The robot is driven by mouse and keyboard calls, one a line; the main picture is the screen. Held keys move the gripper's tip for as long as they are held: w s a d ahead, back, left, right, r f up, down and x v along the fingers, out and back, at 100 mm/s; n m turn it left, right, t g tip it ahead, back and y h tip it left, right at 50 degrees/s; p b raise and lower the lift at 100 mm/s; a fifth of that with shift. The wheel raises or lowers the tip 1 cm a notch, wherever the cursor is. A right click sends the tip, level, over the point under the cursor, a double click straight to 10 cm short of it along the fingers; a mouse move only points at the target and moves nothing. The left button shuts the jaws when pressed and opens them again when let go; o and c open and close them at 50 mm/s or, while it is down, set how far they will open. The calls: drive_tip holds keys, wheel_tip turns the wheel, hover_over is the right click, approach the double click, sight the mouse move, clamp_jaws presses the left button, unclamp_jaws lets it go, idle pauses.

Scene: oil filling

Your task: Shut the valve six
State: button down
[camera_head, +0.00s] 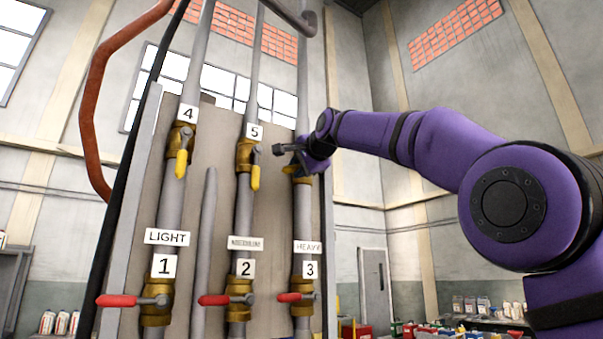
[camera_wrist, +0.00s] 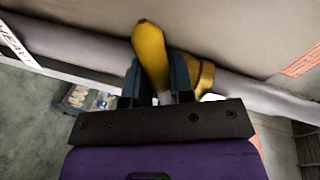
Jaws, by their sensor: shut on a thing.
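Valve six is the upper brass valve (camera_head: 302,180) on the right-hand pipe, above valve 3. My gripper covers most of it in the head view, and its number label is not visible there. The wrist view shows its brass body (camera_wrist: 205,76) and its yellow handle (camera_wrist: 150,50). The handle lies across the line of the pipe in that view. My gripper (camera_wrist: 157,78) has one finger on each side of the handle and is shut on it. In the head view my gripper (camera_head: 292,150) is in front of the right-hand pipe.
Upper valves 4 (camera_head: 181,150) and 5 (camera_head: 249,168) have yellow handles hanging down, close to the left. Below, valves 1 (camera_head: 155,300), 2 (camera_head: 238,299) and 3 (camera_head: 302,297) have red handles pointing left. A shelf of bottles (camera_head: 485,305) stands far right.

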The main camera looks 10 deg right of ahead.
drive_tip(key=shift+a+r+m+g+y, duration=0.2)
drive_tip(key=shift+r+m, duration=0.3)
drive_tip(key=shift+m, duration=0.4)
drive_tip(key=shift+d+r+m+g+y, duration=0.1)
drive_tip(key=shift+r+m+y, duration=0.3)
drive_tip(key=shift+m, duration=0.5)
drive_tip(key=shift+s+r, duration=0.1)
drive_tip(key=shift+r, duration=0.05)
drive_tip(key=c, duration=1)
unclamp_jaws()
drive_tip(key=v, duration=1)
drive_tip(key=shift+s, duration=0.35)
